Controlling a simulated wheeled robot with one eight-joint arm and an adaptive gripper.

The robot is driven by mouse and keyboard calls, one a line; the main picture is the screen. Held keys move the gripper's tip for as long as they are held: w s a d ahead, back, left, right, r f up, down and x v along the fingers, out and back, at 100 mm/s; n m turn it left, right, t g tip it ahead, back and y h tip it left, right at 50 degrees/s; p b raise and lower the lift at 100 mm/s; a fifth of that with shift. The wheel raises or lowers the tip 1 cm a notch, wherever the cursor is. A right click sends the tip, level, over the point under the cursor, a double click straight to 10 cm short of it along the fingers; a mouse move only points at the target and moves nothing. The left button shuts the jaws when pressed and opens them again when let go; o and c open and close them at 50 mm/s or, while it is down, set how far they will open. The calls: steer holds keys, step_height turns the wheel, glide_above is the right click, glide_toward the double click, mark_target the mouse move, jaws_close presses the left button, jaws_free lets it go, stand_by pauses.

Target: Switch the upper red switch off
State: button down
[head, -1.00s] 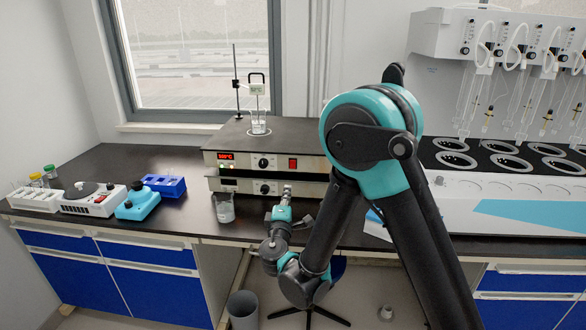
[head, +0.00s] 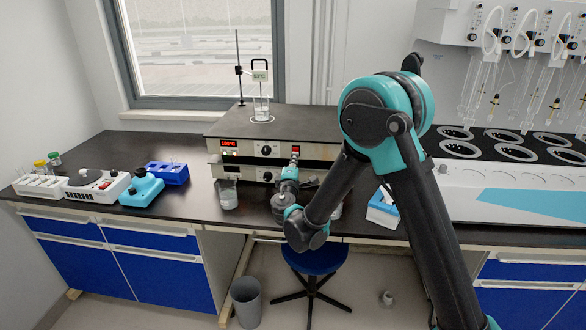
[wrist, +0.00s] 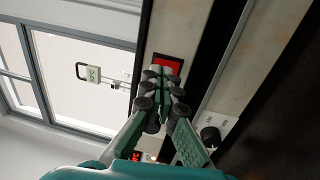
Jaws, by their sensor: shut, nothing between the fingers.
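The upper red switch (head: 296,149) is on the front panel of the upper hot plate unit (head: 320,151), right of its black knob (head: 266,151). In the wrist view the switch (wrist: 168,62) is a red rectangle in a dark frame, partly covered by my fingertips. My gripper (wrist: 165,76) is shut and empty, with its tips at the switch. I cannot tell whether they touch it. In the head view my gripper (head: 294,158) is just below and in front of the switch. The red display (head: 229,143) is lit at the panel's left.
A lower unit (head: 239,171) with its own knob sits directly beneath. A beaker (head: 261,108) stands on the upper plate beside a thermometer stand (head: 238,70). Another beaker (head: 228,196) stands on the bench, left of my gripper. A blue stool (head: 314,260) is below.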

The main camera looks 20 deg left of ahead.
mark_target(296, 149)
steer(key=shift+x, duration=1.2)
steer(key=shift+w, duration=0.1)
steer(key=shift+w+r, duration=0.2)
steer(key=shift+w, duration=0.05)
